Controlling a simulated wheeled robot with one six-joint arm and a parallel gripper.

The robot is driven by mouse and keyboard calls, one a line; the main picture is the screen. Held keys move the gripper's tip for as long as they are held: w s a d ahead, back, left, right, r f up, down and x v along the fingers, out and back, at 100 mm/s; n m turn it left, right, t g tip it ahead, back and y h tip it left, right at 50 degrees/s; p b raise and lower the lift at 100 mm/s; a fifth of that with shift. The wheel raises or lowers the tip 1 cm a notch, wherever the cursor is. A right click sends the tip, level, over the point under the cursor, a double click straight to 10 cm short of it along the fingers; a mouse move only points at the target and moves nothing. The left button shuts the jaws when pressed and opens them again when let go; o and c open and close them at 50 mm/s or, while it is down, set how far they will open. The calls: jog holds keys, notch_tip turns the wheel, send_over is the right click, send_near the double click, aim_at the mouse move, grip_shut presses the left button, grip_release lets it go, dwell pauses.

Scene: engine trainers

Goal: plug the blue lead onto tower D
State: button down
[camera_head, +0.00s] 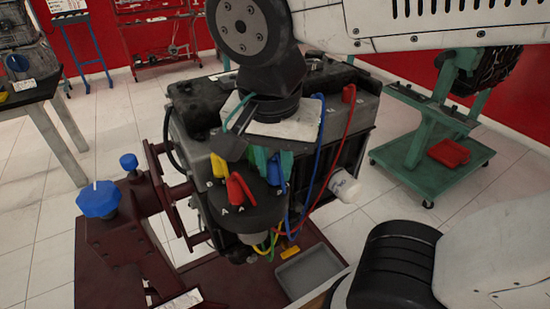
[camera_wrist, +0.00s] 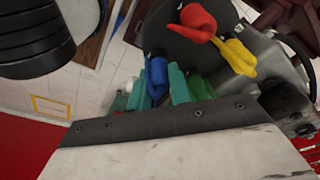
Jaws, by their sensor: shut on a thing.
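My gripper (camera_head: 273,166), with green fingers, is shut on the blue lead's boot (camera_head: 276,174) beside the dark distributor cap (camera_head: 256,212). In the wrist view, the blue boot (camera_wrist: 157,76) sits between the green fingers (camera_wrist: 157,92), close to the cap (camera_wrist: 185,50). I cannot tell whether the boot touches a tower. The blue wire (camera_head: 319,150) loops on the right. A red boot (camera_head: 239,188) and a yellow boot (camera_head: 218,165) are on the cap's near and left side, by marks A and B. Tower D is not readable; my gripper hides that part.
The engine block (camera_head: 190,95) stands behind the cap. A red wire (camera_head: 340,150) and a white cylinder (camera_head: 345,186) are on the right. A blue knob (camera_head: 98,199) rises on the stand at left. A grey tray (camera_head: 312,272) lies below.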

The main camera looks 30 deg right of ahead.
jog(key=shift+f, duration=0.2)
dwell(0.5)
jog(key=c, duration=1.2)
grip_release()
